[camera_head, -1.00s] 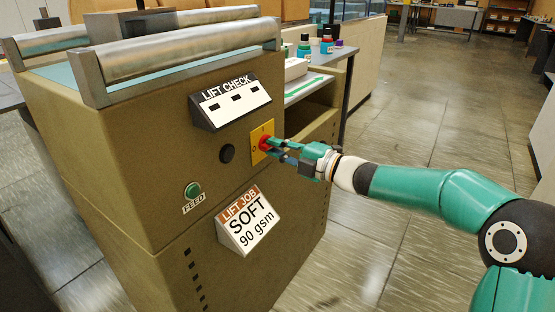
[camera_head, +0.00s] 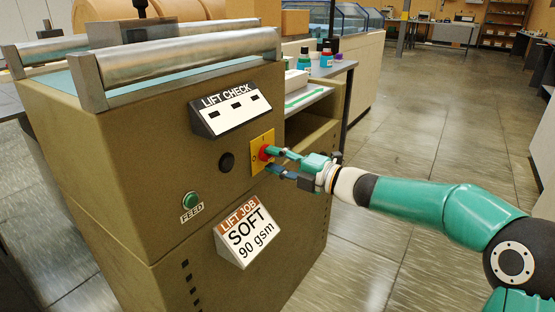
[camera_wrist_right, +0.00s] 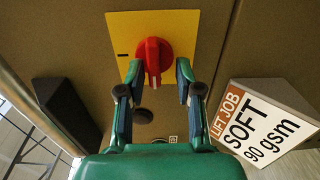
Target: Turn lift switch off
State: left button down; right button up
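The lift switch is a red rotary knob (camera_head: 264,152) on a yellow plate (camera_head: 268,137) on the brown machine's front. In the right wrist view the knob (camera_wrist_right: 153,58) has its raised grip running up and down the picture, crosswise to the short dark mark on the plate's left side (camera_wrist_right: 122,55). My right gripper (camera_head: 273,161) is at the switch. In the wrist view its fingers (camera_wrist_right: 159,72) are spread, one on each side of the knob's lower end, with gaps showing. My left gripper is not in view.
The lift check panel (camera_head: 232,108) juts out above the switch and the lift job sign (camera_head: 247,230) below. A black round button (camera_head: 227,161) and the green feed button (camera_head: 190,200) are to the left. Bottles (camera_head: 326,59) stand on the table behind. Open floor lies to the right.

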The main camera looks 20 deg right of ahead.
jog(key=shift+d+r, duration=0.1)
jog(key=shift+r, duration=0.05)
jog(key=shift+d, duration=0.1)
jog(key=v, duration=1.1)
jog(key=shift+s+d, duration=0.2)
jog(key=shift+s, duration=0.15)
